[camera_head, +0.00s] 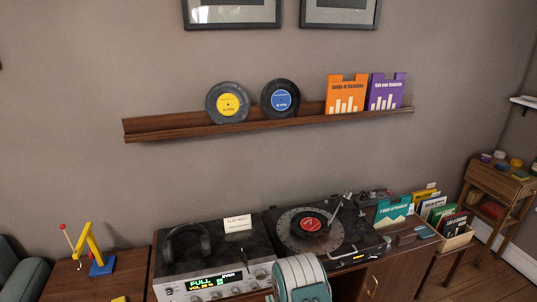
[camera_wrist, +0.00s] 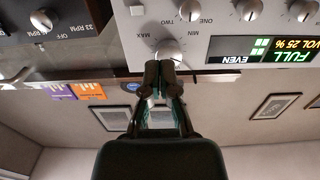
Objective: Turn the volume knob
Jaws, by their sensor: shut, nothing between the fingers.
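A silver knob (camera_wrist: 168,52) sits between MIN and MAX labels on the silver front panel of the stereo receiver (camera_wrist: 205,35). The wrist view shows the panel upside down. My gripper (camera_wrist: 162,66) is shut and empty, its fingertips right at this knob and covering part of it; I cannot tell whether they touch. The green and yellow display (camera_wrist: 285,50) reads FULL, VOL 25 % and EVEN. In the head view the receiver (camera_head: 178,277) stands on the cabinet at lower centre. My gripper is hidden there behind my arm.
Other knobs (camera_wrist: 190,10) line the panel close by. A turntable (camera_head: 360,250) with a red-labelled record stands right of the receiver. Headphones (camera_head: 187,242) and a card (camera_head: 237,225) lie on top. A wall shelf (camera_head: 180,131) holds records above. Open air lies before the panel.

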